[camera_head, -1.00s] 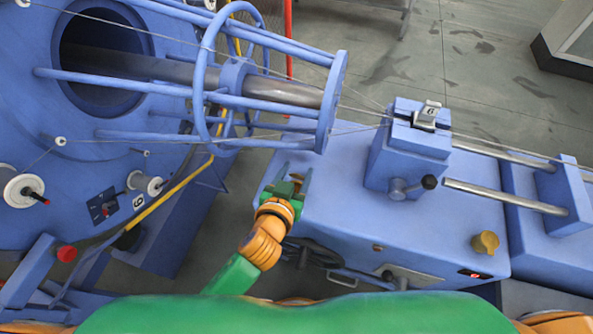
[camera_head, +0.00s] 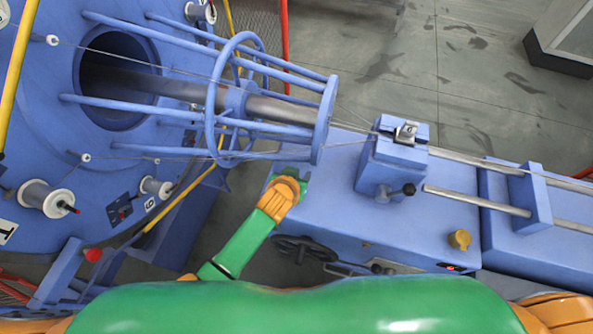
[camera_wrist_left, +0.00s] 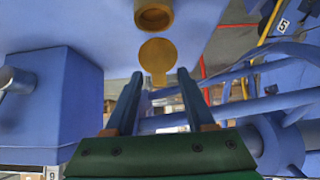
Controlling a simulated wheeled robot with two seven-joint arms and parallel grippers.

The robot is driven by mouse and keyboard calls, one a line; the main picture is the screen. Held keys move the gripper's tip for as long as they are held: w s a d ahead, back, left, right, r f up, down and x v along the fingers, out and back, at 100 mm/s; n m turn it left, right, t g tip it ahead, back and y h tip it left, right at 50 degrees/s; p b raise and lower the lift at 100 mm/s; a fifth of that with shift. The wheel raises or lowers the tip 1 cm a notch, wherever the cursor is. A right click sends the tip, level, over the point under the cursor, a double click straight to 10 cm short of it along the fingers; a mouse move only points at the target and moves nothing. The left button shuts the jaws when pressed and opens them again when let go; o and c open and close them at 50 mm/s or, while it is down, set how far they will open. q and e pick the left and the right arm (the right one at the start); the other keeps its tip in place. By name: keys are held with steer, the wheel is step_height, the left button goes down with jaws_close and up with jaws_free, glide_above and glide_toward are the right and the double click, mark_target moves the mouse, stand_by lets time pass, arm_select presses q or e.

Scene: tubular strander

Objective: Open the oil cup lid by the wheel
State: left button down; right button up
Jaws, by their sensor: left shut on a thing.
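The yellow-brown oil cup (camera_wrist_left: 153,15) shows at the top of the left wrist view, its round mouth visible. Its round lid (camera_wrist_left: 158,55) stands apart from the mouth, swung off it, with a narrow tab towards my fingers. My left gripper (camera_wrist_left: 159,76) has one finger on each side of the tab and is shut on the lid; exact contact is hard to see. In the head view my left gripper (camera_head: 292,180) is over the near left corner of the blue machine bed (camera_head: 335,205) and hides this cup. My right gripper is out of view.
A dark handwheel (camera_head: 305,248) is on the bed's front, just below my left gripper. A second yellow-brown cup (camera_head: 459,240) sits farther right. A blue block with a lever (camera_head: 394,160) stands on the bed. The blue tubular cage (camera_head: 322,120) is above and left.

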arm_select(q)
steer(key=shift+c, duration=1.2)
jaws_free()
steer(key=shift+d, duration=0.1)
